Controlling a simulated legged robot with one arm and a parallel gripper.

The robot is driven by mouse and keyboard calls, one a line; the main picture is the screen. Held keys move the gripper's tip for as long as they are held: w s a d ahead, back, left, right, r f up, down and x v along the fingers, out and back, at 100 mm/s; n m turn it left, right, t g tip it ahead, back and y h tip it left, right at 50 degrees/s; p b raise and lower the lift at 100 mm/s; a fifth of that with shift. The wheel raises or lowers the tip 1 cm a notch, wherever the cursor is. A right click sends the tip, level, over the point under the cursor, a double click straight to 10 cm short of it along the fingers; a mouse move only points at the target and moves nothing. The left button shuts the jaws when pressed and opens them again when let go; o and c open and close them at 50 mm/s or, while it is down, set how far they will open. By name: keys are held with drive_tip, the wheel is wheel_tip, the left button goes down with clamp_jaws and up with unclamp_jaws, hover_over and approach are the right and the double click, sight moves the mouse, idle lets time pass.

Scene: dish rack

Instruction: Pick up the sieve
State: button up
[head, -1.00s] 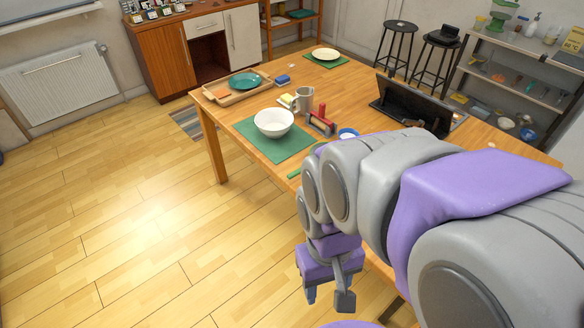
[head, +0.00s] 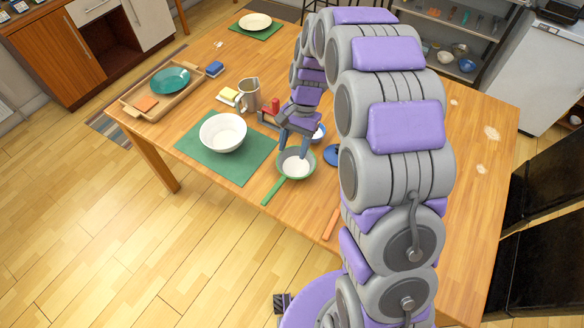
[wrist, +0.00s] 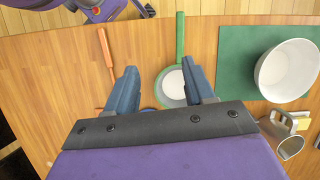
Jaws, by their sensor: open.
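The sieve (head: 296,163) has a green rim, a green handle and a pale round middle. It lies near the table's front edge, its handle pointing toward that edge. My gripper (head: 294,147) is above the sieve's far side, fingers pointing down, open and empty. In the wrist view the sieve (wrist: 173,84) is right of centre, its green handle running up the picture. There my gripper (wrist: 160,70) has its right finger over part of the sieve's bowl, and the left finger is off to the side. I cannot tell whether a finger touches it.
A white bowl (head: 223,132) stands on a green mat (head: 258,150) left of the sieve.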

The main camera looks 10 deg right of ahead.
drive_tip(key=w+a+f+m+p, duration=0.1)
drive_tip(key=w+a+f+m, duration=0.1)
drive_tip(key=w+f, duration=0.35)
drive_tip(key=b, duration=0.3)
approach(276, 186)
drive_tip(key=x, duration=0.5)
drive_tip(key=shift+a+f, duration=0.15)
drive_tip(key=shift+a, duration=0.05)
drive_tip(key=shift+b+x, duration=0.75)
drive_tip(key=shift+x, duration=1.95)
drive_tip(key=shift+s+d+y, duration=0.1)
drive_tip(key=shift+d+y, duration=0.05)
drive_tip(key=shift+y, duration=0.15)
clamp_jaws()
